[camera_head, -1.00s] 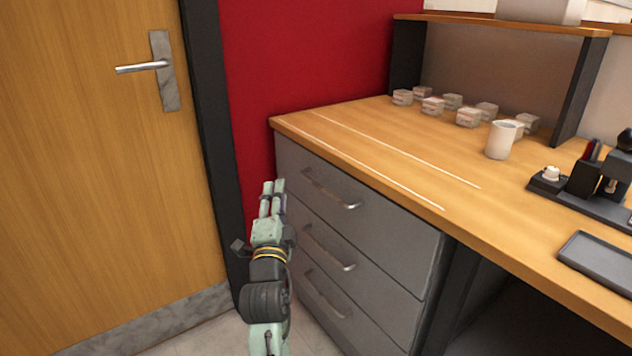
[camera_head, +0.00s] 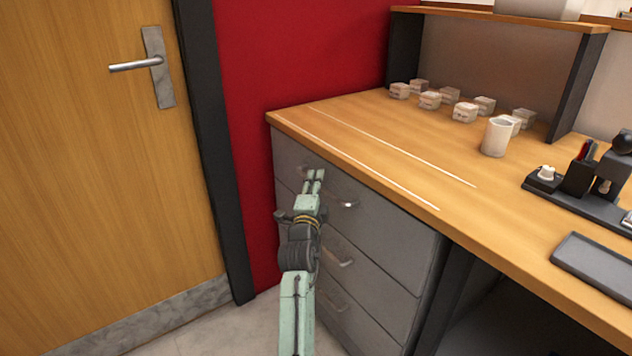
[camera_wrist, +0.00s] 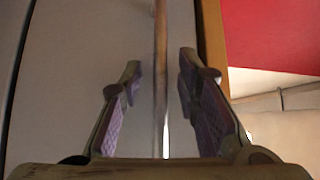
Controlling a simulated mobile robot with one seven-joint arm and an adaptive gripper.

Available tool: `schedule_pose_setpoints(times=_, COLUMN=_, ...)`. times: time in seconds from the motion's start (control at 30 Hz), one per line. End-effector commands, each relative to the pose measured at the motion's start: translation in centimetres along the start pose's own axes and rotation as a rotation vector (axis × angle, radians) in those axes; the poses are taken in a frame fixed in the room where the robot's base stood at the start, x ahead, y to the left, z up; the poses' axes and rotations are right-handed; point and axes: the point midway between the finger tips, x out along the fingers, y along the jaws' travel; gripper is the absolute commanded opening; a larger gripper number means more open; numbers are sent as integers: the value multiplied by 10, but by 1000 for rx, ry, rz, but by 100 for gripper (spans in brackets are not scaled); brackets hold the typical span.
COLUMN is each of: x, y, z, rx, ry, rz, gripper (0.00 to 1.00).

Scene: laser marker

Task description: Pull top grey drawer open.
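The top grey drawer (camera_head: 385,222) is the uppermost of three in the cabinet under the wooden desk, and its front looks flush with the cabinet. Its metal bar handle (camera_head: 347,204) is partly hidden behind my gripper (camera_head: 315,174) in the head view. In the wrist view the handle (camera_wrist: 161,80) runs lengthwise between the two fingers of my gripper (camera_wrist: 160,82). The fingers are open, with a gap on both sides of the bar. The drawer front (camera_wrist: 85,60) fills the left and middle of that view.
Two lower drawers, with handles (camera_head: 340,259), are below. A wooden door (camera_head: 90,180) and red wall stand left. Floor shows in front.

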Motion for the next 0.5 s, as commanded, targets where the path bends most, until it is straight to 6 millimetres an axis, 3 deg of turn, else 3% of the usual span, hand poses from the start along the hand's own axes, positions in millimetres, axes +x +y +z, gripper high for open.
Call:
schedule_pose_setpoints(times=0.3, x=3, y=0, z=0, rx=0, ry=0, rz=-1, gripper=30)
schedule_pose_setpoints(times=0.5, x=3, y=0, z=0, rx=0, ry=0, rz=-1, gripper=17)
